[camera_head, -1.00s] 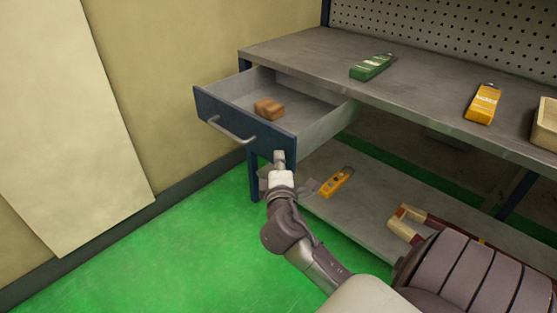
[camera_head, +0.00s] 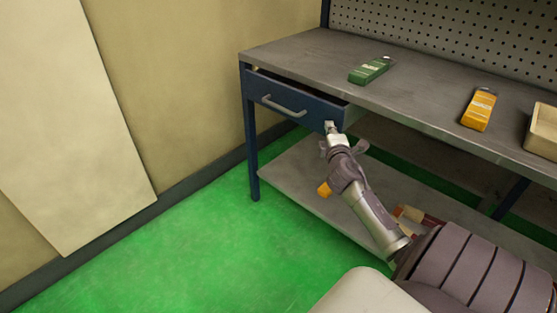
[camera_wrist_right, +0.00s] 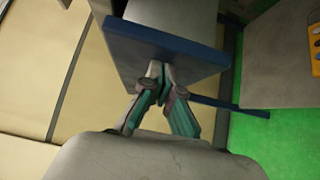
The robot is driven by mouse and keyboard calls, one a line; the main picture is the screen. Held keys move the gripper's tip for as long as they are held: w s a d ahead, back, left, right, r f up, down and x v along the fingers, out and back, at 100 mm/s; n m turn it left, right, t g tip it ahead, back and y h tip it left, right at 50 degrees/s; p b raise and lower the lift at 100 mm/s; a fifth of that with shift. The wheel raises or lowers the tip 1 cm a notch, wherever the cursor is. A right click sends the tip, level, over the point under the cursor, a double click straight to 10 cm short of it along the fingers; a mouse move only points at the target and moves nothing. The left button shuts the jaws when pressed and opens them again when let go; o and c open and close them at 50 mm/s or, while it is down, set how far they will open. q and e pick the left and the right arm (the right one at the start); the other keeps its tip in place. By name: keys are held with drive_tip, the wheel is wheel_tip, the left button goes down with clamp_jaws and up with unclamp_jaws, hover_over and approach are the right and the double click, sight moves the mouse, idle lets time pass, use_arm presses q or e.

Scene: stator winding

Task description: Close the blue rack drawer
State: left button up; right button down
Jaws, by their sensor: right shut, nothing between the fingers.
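The blue drawer (camera_head: 292,104) with a grey bar handle (camera_head: 284,106) sits under the left end of the workbench. It stands a little way out, with a short length of its grey side wall showing at the right. My right gripper (camera_head: 330,128) is shut and empty, its tips at the right end of the drawer front. In the right wrist view the shut fingertips (camera_wrist_right: 158,70) are at the edge of the blue drawer front (camera_wrist_right: 165,48); they seem to touch it. The drawer's inside is hidden in the head view. My left gripper is not in view.
The workbench top (camera_head: 330,62) holds a green tool (camera_head: 369,70), a yellow tool (camera_head: 479,109) and a beige bin (camera_head: 542,130). A lower shelf (camera_head: 300,180) lies below, partly behind my right arm. Green floor (camera_head: 190,235) is clear at the left.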

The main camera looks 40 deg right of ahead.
sight(341, 126)
drive_tip(key=d, duration=0.4)
drive_tip(key=shift+w+d, duration=0.15)
drive_tip(key=shift+d+r, duration=0.2)
drive_tip(key=shift+r, duration=0.05)
